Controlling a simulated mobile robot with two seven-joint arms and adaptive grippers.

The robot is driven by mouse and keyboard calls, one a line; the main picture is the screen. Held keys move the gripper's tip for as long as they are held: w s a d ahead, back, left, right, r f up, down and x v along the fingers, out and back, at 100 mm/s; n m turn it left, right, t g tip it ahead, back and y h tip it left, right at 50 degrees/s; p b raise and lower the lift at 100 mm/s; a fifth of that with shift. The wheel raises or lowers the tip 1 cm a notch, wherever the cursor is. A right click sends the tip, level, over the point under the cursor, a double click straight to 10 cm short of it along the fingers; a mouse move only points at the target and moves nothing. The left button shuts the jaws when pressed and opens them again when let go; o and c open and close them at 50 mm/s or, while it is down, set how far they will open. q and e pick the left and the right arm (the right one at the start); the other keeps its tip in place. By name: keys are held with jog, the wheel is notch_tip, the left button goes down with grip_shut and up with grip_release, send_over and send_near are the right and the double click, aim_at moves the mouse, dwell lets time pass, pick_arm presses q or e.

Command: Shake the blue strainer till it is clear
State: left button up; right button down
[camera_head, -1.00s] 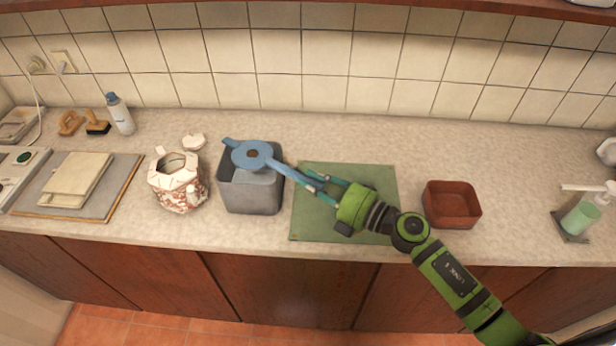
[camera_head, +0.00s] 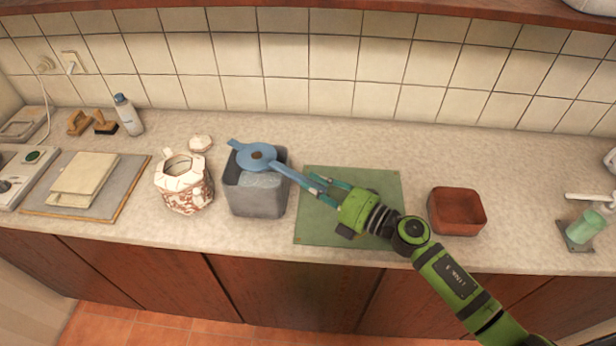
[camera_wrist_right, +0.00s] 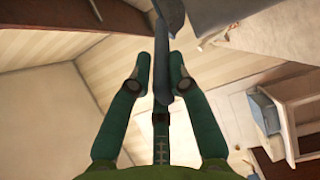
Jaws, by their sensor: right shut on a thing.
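The blue strainer (camera_head: 243,155) is held over the open top of a grey square bin (camera_head: 256,199). A small brown patch (camera_head: 257,155) shows in the middle of its bowl. My right gripper (camera_head: 318,184) is shut on the strainer's handle, to the right of the bin above the green mat. In the right wrist view the handle (camera_wrist_right: 161,62) runs between the fingers (camera_wrist_right: 161,85), and part of the bowl shows at the top edge. Something pale and bluish lies in the bin below the strainer. My left gripper is not in view.
A patterned white-and-red pot (camera_head: 184,190) stands left of the bin, with its lid (camera_head: 200,143) behind it. A green mat (camera_head: 330,232) and a red-brown square dish (camera_head: 458,211) lie to the right. The counter behind the mat is clear.

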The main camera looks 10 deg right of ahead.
aim_at(306, 177)
jog(key=shift+s+d+r, duration=0.1)
jog(key=shift+s+d, duration=0.15)
jog(key=shift+s, duration=0.15)
jog(key=shift+w+a, duration=0.1)
jog(key=shift+w, duration=0.05)
jog(key=w, duration=0.1)
jog(key=w+a, duration=0.1)
jog(key=shift+w+a, duration=0.3)
jog(key=shift+w, duration=0.1)
jog(key=shift+w+a, duration=0.25)
jog(key=shift+w, duration=0.1)
